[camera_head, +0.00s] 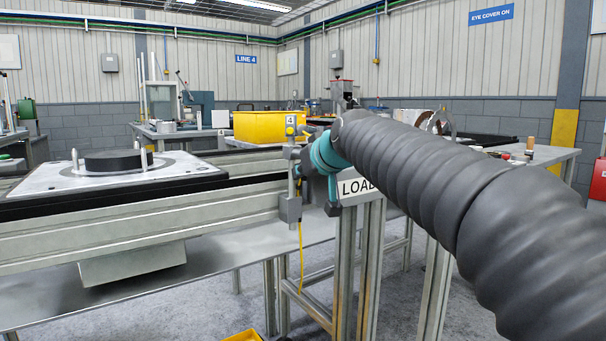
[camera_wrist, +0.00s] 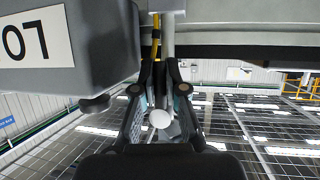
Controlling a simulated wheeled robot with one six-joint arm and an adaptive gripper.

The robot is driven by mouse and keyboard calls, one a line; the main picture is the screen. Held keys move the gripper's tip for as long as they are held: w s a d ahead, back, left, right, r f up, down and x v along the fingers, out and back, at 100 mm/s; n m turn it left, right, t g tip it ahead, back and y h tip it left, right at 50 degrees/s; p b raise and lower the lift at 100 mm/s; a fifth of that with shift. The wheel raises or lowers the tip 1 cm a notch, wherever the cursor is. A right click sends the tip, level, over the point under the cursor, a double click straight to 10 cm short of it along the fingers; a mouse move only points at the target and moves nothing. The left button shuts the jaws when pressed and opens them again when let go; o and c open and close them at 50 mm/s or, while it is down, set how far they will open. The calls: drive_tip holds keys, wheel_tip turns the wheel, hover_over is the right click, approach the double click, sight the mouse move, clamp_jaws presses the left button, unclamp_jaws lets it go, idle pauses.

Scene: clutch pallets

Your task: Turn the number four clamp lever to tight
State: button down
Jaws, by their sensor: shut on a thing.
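The number four station (camera_head: 291,121) shows in the head view as a small upright fixture with a "4" label, at the corner of the rail. The fingers of my gripper (camera_wrist: 160,76) stand either side of a pale, round-ended piece (camera_wrist: 159,118) in the wrist view. I take this piece to be the number four clamp lever, with my gripper shut on it. In the head view my wrist covers the fingers and most of the lever, so the lever's angle cannot be told.
The "LOAD" sign (camera_head: 354,189) hangs close beside my wrist; its box (camera_wrist: 100,45) is near the fingers in the wrist view. A yellow cable (camera_head: 301,255) hangs below the fixture. A pallet plate (camera_head: 60,177) with a black disc lies left. A yellow bin (camera_head: 270,127) stands behind.

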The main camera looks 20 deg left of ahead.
idle(0.3)
drive_tip(key=c, duration=1.2)
unclamp_jaws()
drive_tip(key=v, duration=1.2)
